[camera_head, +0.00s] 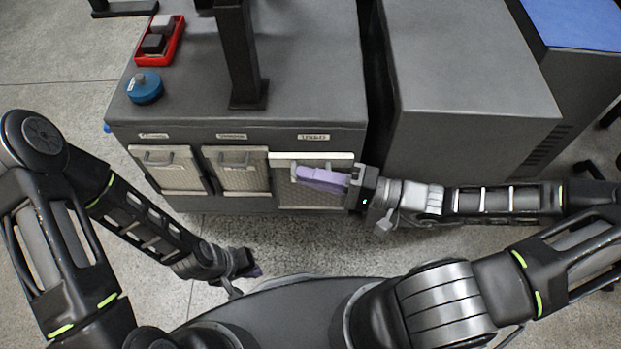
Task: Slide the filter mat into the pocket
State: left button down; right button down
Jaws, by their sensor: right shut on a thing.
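The filter mat (285,192) is a beige mesh panel with a pale top edge. It stands upright at the right-hand place on the front of the grey cabinet (300,85), below the rightmost label. My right gripper (322,179), with purple fingers, reaches in from the right and is shut on the mat near its top. The fingers cover the grip. The pocket is hidden behind the mat, so I cannot tell how deep the mat sits. My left gripper (250,270) hangs low over the floor, away from the cabinet; its jaw opening is unclear.
Two similar panels with handles, a left one (168,178) and a middle one (240,180), sit on the same front. A dark column (238,60), a red tray (170,50) and a blue round object (145,90) stand on top. A grey block (465,75) stands at right.

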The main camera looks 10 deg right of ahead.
jog(key=w+d+b, duration=0.2)
jog(key=w+b, duration=0.4)
jog(key=w, duration=0.4)
jog(key=shift+w+d+f, duration=0.3)
jog(key=shift+d+f, duration=0.05)
jog(key=shift+f, duration=0.05)
dwell(0.8)
jog(key=shift+d+p, duration=0.15)
jog(key=shift+p, duration=0.3)
jog(key=shift+p, duration=0.3)
dwell(0.3)
